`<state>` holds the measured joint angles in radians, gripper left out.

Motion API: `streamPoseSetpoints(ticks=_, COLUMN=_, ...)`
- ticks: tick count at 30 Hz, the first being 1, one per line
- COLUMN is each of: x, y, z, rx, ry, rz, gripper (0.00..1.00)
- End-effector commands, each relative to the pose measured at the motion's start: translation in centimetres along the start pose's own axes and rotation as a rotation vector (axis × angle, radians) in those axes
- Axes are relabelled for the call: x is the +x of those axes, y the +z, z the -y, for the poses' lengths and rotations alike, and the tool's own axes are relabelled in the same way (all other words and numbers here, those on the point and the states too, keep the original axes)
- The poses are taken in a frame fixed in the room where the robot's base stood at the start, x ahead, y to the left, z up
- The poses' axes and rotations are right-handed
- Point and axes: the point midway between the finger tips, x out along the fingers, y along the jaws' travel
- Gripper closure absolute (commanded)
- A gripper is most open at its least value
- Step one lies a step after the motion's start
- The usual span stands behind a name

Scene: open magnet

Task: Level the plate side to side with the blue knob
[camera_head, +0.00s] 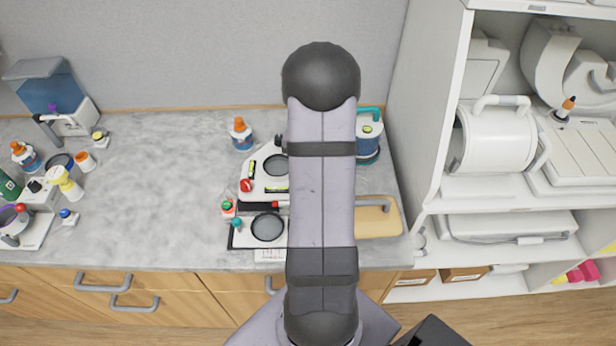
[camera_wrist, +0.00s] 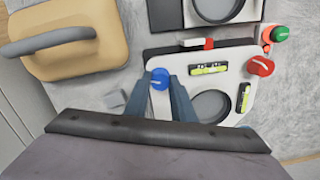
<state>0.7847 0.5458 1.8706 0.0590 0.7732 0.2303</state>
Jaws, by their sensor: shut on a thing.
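The white plate (camera_wrist: 220,90) has a round dark disc (camera_wrist: 210,106) set in it. The blue knob (camera_wrist: 159,79) is at the plate's left corner in the wrist view. My gripper (camera_wrist: 160,84) is shut on the blue knob, with one blue-grey finger on each side. Two yellow-green bubble levels lie on the plate, one along its top edge (camera_wrist: 208,69) and one at its right (camera_wrist: 245,98). Their bubbles are too small to read surely. In the head view the plate (camera_head: 262,158) stands on the counter; my arm hides the blue knob and gripper.
A red knob (camera_wrist: 260,66) is at the plate's other corner. A second plate device with a green knob (camera_wrist: 279,33) stands close beside it. A tan block with a grey handle (camera_wrist: 70,40) is to the left. The counter's middle (camera_head: 150,190) is clear.

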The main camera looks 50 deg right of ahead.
Motion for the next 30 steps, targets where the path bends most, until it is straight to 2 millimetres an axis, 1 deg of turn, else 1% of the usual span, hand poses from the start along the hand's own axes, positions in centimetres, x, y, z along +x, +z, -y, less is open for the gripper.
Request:
streamPoseSetpoints(ticks=6, x=-0.01, y=0.02, z=-0.07, rx=0.031, ry=0.0, rz=0.001, gripper=1.0)
streamPoseSetpoints(ticks=16, x=0.0, y=0.03, z=-0.07, rx=0.031, ry=0.0, rz=0.001, gripper=1.0)
streamPoseSetpoints(ticks=17, x=0.0, y=0.03, z=-0.07, rx=0.031, ry=0.0, rz=0.002, gripper=0.75)
streamPoseSetpoints(ticks=18, x=0.0, y=0.03, z=-0.07, rx=0.031, ry=0.0, rz=0.001, gripper=0.66)
streamPoseSetpoints(ticks=19, x=0.0, y=0.03, z=-0.07, rx=0.031, ry=0.0, rz=0.001, gripper=0.59)
streamPoseSetpoints(ticks=30, x=-0.2, y=-0.04, z=-0.01, rx=0.03, ry=-0.001, rz=-0.001, gripper=0.59)
